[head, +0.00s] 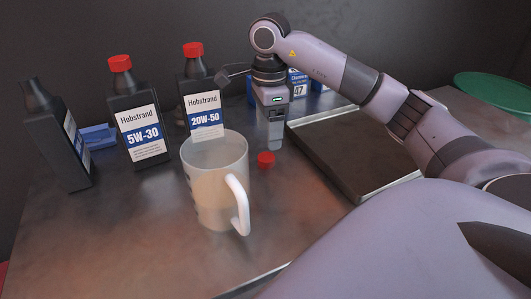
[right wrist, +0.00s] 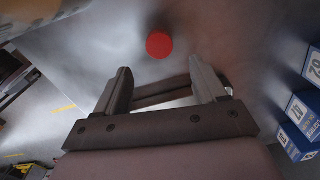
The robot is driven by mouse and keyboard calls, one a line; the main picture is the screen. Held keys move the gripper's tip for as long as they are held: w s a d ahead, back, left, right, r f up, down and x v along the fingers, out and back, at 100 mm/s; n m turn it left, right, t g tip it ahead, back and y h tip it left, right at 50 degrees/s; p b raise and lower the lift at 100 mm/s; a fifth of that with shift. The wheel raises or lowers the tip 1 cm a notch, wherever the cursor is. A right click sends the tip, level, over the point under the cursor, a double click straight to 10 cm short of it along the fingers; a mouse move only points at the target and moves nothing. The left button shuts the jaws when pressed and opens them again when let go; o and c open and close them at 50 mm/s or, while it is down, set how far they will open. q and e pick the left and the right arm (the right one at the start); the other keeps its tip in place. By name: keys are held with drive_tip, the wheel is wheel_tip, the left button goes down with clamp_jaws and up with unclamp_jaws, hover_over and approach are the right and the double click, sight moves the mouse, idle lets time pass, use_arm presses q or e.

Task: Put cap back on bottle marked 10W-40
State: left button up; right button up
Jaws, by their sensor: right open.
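The loose red cap (head: 266,159) lies on the table, right of the measuring jug. It also shows in the right wrist view (right wrist: 159,45), just beyond and between my fingertips. My right gripper (head: 274,142) points down close to the cap and is apart from it; its fingers (right wrist: 161,80) are open and empty. A black bottle without a cap (head: 62,145) stands at the far left, its label turned away and unreadable. A 5W-30 bottle (head: 138,125) and a 20W-50 bottle (head: 204,105) both wear red caps. My left gripper is not in view.
A translucent jug (head: 215,185) with a white handle stands in front of the 20W-50 bottle. A metal tray (head: 350,150) lies right of my gripper. Blue boxes (right wrist: 301,112) stand behind it. A blue item (head: 98,137) lies between the left bottles. The front left table is clear.

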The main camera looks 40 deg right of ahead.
sight(266, 157)
drive_tip(key=shift+f, duration=0.7)
drive_tip(key=f, duration=0.5)
drive_tip(key=shift+w+a+f, duration=0.1)
drive_tip(key=shift+a+f, duration=0.05)
drive_tip(key=shift+a, duration=0.1)
drive_tip(key=c, duration=1.2)
